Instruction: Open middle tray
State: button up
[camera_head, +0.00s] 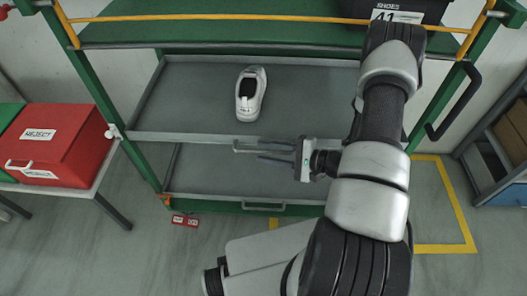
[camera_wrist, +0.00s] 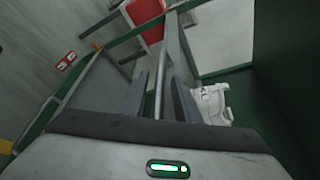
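The middle tray (camera_head: 190,100) is a grey shelf-like tray in the green rack, with a white shoe (camera_head: 250,94) lying on it. In the wrist view, the handle (camera_wrist: 160,90) runs between the two dark fingers of my gripper (camera_wrist: 159,84), with gaps visible on both sides. The gripper looks open around the handle. Whether the tray is pulled out at all is hard to tell.
A lower grey tray (camera_head: 215,178) with its own handle (camera_head: 262,207) is below. A green top shelf (camera_head: 220,33) holds a dark shoe box (camera_head: 412,11). A red reject bin (camera_head: 62,147) stands on a table at left. A dark looped handle (camera_head: 458,103) is at the rack's right.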

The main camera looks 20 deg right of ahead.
jog(key=shift+w+a+f, duration=0.15)
jog(key=shift+w+a, duration=0.25)
jog(key=shift+a, duration=0.15)
grip_shut()
